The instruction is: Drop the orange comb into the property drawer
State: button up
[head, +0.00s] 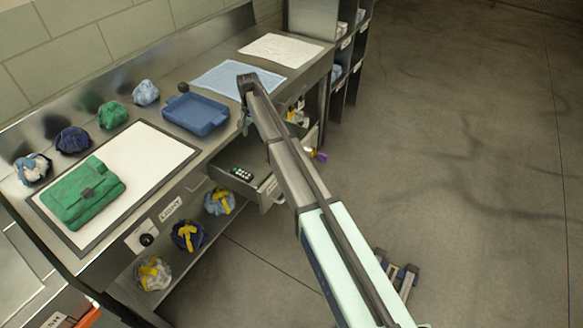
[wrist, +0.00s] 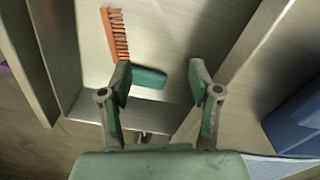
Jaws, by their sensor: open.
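In the wrist view an orange comb (wrist: 110,35) with a row of teeth lies in a metal drawer (wrist: 165,25), just beyond the left fingertip. A teal item (wrist: 149,77) lies beside it, between the fingertips. My gripper (wrist: 160,72) is open above the drawer, with nothing held between its fingers. In the head view my arm covers most of this area and the comb cannot be seen. An open drawer (head: 266,189) under the counter holds a black keypad device (head: 241,174). Its label is too small to read. I cannot tell which drawer is the property drawer.
A blue tray (head: 195,114) stands on the counter, and its side shows in the wrist view (wrist: 295,120). A light blue cloth (head: 220,77) lies near it. A green bag (head: 82,194) lies on a white mat (head: 150,152). Tied bundles sit on the lower shelf.

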notch_tip(320, 180, up, 12)
dwell(0.5)
dwell(0.3)
